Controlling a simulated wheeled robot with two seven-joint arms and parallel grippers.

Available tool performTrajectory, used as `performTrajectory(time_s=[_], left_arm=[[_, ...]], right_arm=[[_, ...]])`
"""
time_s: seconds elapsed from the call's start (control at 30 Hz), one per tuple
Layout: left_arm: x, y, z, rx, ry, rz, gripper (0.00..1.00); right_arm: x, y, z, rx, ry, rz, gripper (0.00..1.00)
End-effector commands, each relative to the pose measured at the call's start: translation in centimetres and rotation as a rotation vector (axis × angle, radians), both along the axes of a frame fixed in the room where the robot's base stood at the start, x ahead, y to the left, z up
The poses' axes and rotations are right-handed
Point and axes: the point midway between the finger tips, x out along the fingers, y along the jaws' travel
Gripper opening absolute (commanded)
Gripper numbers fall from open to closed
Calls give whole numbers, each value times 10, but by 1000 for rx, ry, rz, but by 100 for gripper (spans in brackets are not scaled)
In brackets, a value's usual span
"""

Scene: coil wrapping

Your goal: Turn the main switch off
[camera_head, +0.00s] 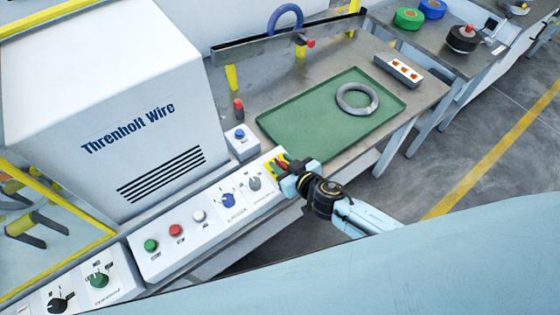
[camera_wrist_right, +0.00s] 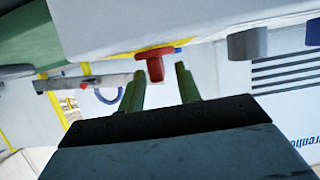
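The main switch shows as a red handle on a yellow plate (camera_head: 269,166) at the right end of the white control panel (camera_head: 190,262). My right gripper (camera_head: 284,166) is at this switch in the head view and covers part of it. In the right wrist view the red handle (camera_wrist_right: 154,66) stands out between the two green fingertips, which are apart on either side of it. I see no finger clearly pressing on it. The exact angle of the handle is hard to tell. My left gripper is not in view.
Beside the switch are a grey knob (camera_head: 254,183), a blue knob (camera_head: 228,200) and several push buttons. A small box with a blue button (camera_head: 240,134) stands behind. A green tray (camera_head: 290,117) with a grey coil (camera_head: 344,104) lies on the bench close by.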

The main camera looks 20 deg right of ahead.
Motion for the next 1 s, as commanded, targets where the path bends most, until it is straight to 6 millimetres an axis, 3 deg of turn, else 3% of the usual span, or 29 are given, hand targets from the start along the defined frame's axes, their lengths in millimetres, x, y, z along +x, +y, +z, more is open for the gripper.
performTrajectory(time_s=[0.13, 0.47, 0.73, 1.0], left_arm=[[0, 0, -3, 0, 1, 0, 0], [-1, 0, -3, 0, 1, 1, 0], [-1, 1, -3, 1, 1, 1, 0], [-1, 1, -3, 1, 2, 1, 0]], right_arm=[[10, 4, -5, 1, 0, 0, 34], [13, 5, -6, 1, 1, 0, 34], [13, 5, -6, 1, 1, 0, 0], [13, 5, -6, 2, 2, 10, 0]])
